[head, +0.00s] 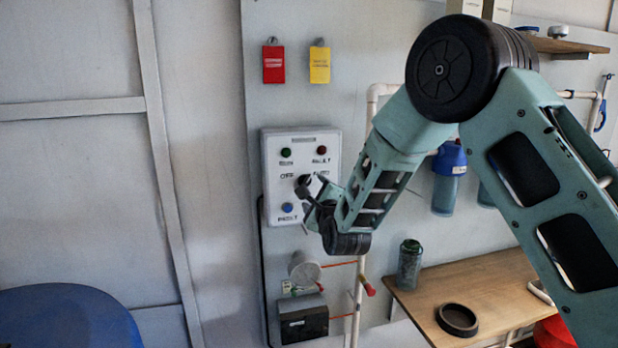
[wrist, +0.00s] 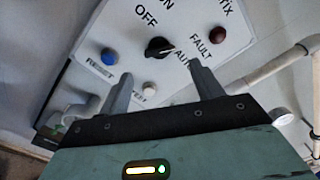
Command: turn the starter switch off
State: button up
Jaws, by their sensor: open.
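The starter switch is a black rotary knob (wrist: 158,47) on a white control box, which shows in the head view too (head: 272,140). In the wrist view its pale pointer mark faces right, towards the AUTO label (wrist: 183,58). The OFF label (wrist: 147,16) is on the other side of the knob. My gripper (wrist: 163,82) is open and empty, its two fingers spread on either side of the knob's line and short of it in the picture. In the head view my gripper (head: 311,207) is close to the box's lower right and partly covers its face.
On the box are a blue reset button (wrist: 108,56), a white test button (wrist: 150,88) and a red fault lamp (wrist: 217,34). White pipes (head: 371,108) run right of the box. A wooden shelf (head: 490,290) holds a black ring (head: 457,320) and a bottle (head: 409,265).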

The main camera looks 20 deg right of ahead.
aim_at(305, 182)
jog(key=w+p, duration=0.2)
jog(key=w, duration=0.4)
jog(key=shift+w, duration=0.15)
jog(key=c, duration=1)
